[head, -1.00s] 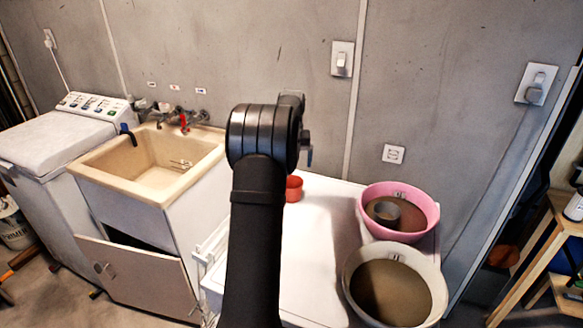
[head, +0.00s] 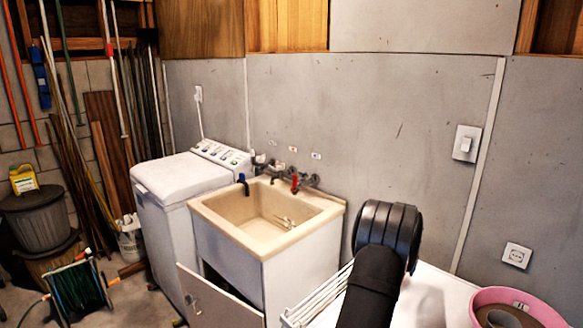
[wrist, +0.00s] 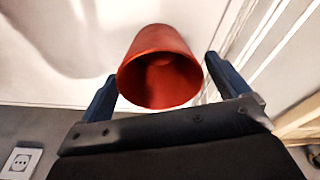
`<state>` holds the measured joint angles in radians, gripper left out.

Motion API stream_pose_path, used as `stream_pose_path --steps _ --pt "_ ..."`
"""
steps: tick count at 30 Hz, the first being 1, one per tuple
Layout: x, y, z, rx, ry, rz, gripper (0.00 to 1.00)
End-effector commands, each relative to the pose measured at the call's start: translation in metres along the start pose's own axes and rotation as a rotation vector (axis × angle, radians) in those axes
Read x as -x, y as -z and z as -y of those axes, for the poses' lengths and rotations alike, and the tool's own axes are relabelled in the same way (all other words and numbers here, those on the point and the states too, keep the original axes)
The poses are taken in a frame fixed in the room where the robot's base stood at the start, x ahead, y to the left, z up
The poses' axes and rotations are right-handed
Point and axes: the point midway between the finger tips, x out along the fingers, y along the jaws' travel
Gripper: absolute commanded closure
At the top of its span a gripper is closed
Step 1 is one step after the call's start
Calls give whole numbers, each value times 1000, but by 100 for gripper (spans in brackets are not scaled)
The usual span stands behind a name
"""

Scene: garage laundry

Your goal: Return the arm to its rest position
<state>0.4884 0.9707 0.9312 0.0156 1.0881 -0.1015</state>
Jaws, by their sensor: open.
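My gripper (wrist: 160,68) is open in the wrist view, with one dark blue finger on each side of a red cup (wrist: 158,66). The cup's open mouth faces the wrist camera, and its far end is against or above a white surface (wrist: 60,40). I cannot tell whether the fingers touch the cup, but a gap shows on the right side. In the head view my black arm (head: 375,265) rises at the lower right; its gripper and the cup are hidden.
A beige sink (head: 262,212) with an open cabinet door (head: 215,300) stands left of my arm, beside a white washing machine (head: 175,180). A pink basin (head: 510,295) is at the lower right. A hose reel (head: 78,285) stands on the floor at left.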

Motion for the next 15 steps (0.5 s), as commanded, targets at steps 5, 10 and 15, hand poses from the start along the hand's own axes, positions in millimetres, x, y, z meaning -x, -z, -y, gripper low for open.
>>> stream_pose_path --steps 5,10,15 --pt "-2 3 0 0 0 -4 7" --pt "15 5 0 0 0 0 7" --pt "21 5 0 0 1 1 7"
